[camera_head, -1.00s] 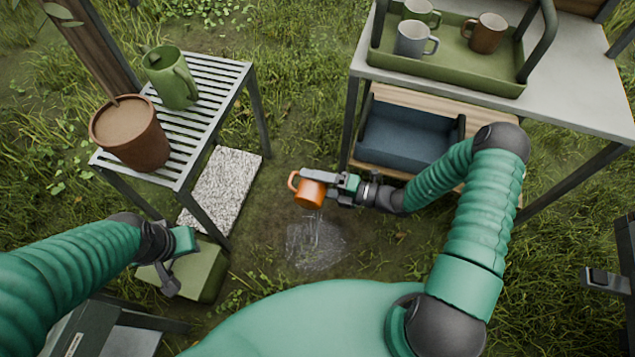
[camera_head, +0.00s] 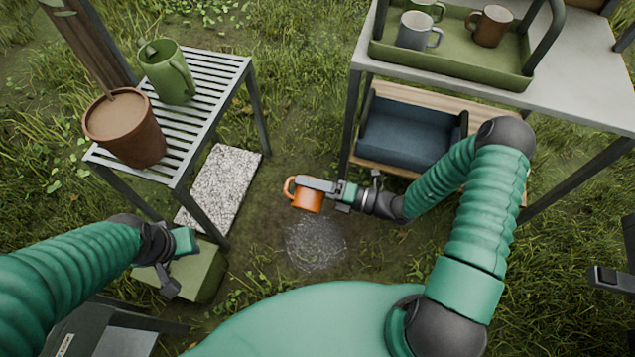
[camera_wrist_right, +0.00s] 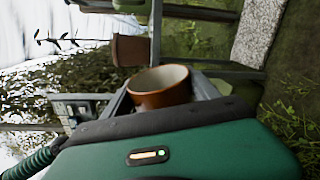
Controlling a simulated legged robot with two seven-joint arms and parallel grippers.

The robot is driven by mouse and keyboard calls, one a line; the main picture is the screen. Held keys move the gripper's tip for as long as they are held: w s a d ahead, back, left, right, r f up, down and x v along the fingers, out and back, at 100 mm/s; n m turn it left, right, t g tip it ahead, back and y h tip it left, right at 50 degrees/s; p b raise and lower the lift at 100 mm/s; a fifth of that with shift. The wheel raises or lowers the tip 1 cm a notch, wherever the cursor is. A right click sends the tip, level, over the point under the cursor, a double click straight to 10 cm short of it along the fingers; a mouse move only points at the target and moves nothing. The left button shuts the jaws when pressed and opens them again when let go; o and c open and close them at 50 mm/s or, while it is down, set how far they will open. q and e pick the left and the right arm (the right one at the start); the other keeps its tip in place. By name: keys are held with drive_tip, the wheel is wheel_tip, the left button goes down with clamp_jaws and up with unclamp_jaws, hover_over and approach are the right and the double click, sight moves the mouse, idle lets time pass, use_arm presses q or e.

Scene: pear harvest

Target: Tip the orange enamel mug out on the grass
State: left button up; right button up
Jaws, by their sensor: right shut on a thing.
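The orange enamel mug (camera_head: 307,201) hangs above a bare patch of ground in the middle of the head view, its handle to the left. My right gripper (camera_head: 318,186) is shut on it. In the right wrist view the mug (camera_wrist_right: 160,97) sits between the two fingers and its pale inside shows; I see no liquid in the visible part. A pale wet patch (camera_head: 316,244) lies on the ground below the mug. My left gripper (camera_head: 172,275) is low at the left, over a green box, away from the mug; its jaw opening is unclear.
A slatted stand (camera_head: 207,98) at left holds a green jug (camera_head: 168,72) and a brown pot (camera_head: 125,130). A pale stone slab (camera_head: 222,185) lies beside it. At right, a table (camera_head: 585,95) carries a green tray (camera_head: 455,67) with mugs; a blue bin (camera_head: 405,132) sits below.

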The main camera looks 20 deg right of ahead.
drive_tip(key=shift+s+a+n, duration=0.1)
drive_tip(key=shift+s+n, duration=0.05)
drive_tip(key=shift+n, duration=0.15)
drive_tip(key=shift+s+f+n+p, duration=0.1)
drive_tip(key=shift+s+n+p, duration=0.05)
drive_tip(key=shift+n+p, duration=0.25)
drive_tip(key=n, duration=0.2)
drive_tip(key=f+n, duration=0.1)
drive_tip(key=shift+s+a+f+t+p, duration=0.1)
drive_tip(key=shift+s+a+t+p, duration=0.2)
drive_tip(key=shift+p, duration=0.1)
drive_tip(key=shift+s+a+f+n, duration=0.15)
drive_tip(key=shift+f+n, duration=0.1)
drive_tip(key=shift+n, duration=0.55)
drive_tip(key=s+a+f+n+t+p, duration=0.1)
drive_tip(key=s+a+f+n+p, duration=0.2)
drive_tip(key=s+n, duration=0.2)
drive_tip(key=shift+s+a+n, duration=0.15)
drive_tip(key=shift+a+n, duration=0.15)
drive_tip(key=shift+n, duration=1)
